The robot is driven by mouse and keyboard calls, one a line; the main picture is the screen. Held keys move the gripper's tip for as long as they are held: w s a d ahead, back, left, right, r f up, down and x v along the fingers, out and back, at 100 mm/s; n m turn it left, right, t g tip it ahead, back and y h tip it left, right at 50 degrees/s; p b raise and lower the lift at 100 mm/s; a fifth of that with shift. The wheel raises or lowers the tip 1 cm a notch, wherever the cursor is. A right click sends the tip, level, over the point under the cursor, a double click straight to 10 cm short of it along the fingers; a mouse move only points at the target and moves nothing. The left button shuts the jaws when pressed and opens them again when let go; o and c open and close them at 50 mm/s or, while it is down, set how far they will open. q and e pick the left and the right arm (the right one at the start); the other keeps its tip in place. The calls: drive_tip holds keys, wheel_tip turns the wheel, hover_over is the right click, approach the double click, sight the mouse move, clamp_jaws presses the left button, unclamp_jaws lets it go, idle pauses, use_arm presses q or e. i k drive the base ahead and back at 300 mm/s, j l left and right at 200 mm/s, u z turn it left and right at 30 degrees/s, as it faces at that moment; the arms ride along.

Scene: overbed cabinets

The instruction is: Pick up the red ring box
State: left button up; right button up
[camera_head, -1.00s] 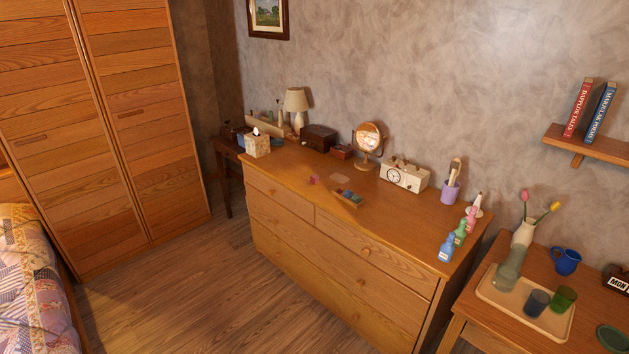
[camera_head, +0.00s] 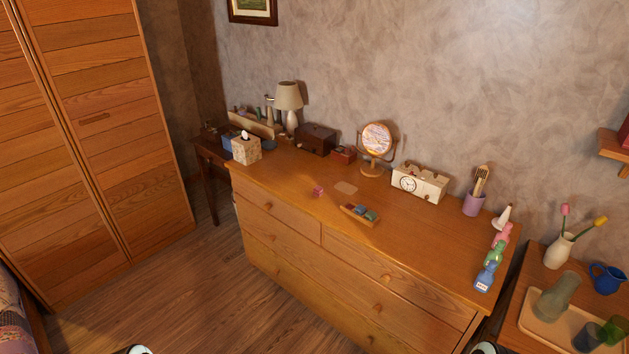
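On the wooden dresser, a small pinkish-red box (camera_head: 318,192) sits alone left of a shallow wooden tray (camera_head: 344,217). The tray holds a few small coloured items, one reddish; they are too small to make out. A larger red box (camera_head: 343,154) stands at the back beside a dark wooden chest. I cannot tell for sure which of these is the ring box. Only small white and dark parts of my two arms show at the bottom edge, one left and one right. The fingers of both grippers are out of view, and neither arm is near the boxes.
The dresser (camera_head: 280,222) also holds a tissue box (camera_head: 246,149), round mirror (camera_head: 377,138), clock radio (camera_head: 419,185), brush cup (camera_head: 474,203) and several bottles (camera_head: 494,252). A flat tan piece (camera_head: 346,187) lies behind the tray. The front dresser top and floor (camera_head: 200,290) are clear.

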sight(317, 191)
drive_tip(key=i+j+z, duration=0.15)
drive_tip(key=i+j, duration=0.75)
drive_tip(key=i, duration=0.1)
